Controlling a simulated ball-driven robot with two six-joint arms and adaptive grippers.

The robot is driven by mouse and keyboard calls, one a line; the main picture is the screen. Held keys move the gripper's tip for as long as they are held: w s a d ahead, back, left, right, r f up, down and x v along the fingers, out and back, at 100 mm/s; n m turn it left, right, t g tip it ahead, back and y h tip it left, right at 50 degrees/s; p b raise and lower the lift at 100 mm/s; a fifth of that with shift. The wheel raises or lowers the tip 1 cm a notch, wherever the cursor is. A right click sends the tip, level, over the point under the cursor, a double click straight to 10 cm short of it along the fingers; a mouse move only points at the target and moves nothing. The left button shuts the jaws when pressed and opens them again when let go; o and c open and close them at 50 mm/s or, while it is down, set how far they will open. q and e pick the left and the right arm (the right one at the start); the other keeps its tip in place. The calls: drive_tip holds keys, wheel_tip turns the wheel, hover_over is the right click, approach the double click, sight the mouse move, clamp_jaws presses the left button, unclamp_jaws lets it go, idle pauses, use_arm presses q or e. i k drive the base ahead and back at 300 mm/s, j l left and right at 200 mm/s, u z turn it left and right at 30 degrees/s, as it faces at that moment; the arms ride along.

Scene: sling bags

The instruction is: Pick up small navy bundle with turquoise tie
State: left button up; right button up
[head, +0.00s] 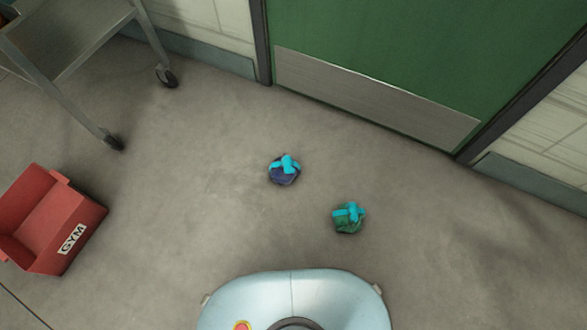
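A small navy bundle (284,177) with a turquoise tie (287,164) on top sits on the grey floor near the middle of the head view. A second small bundle (347,225), dark green with a turquoise tie, sits on the floor to its lower right. The two bundles are apart. Neither of my grippers is in view, and nothing touches the navy bundle.
A red box labelled GYM (72,238) stands on the floor at the left. A metal wheeled cart (65,40) is at the upper left. A green door (420,50) with a metal kick plate is at the back. Floor around the bundles is clear.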

sight(284, 170)
drive_tip(key=i+j+z, duration=0.1)
drive_tip(key=j, duration=0.2)
drive_tip(key=i+j+z, duration=0.1)
drive_tip(key=j, duration=0.2)
drive_tip(key=i+j+z, duration=0.15)
drive_tip(key=j, duration=0.2)
drive_tip(key=i+j+z, duration=0.1)
drive_tip(key=j, duration=0.25)
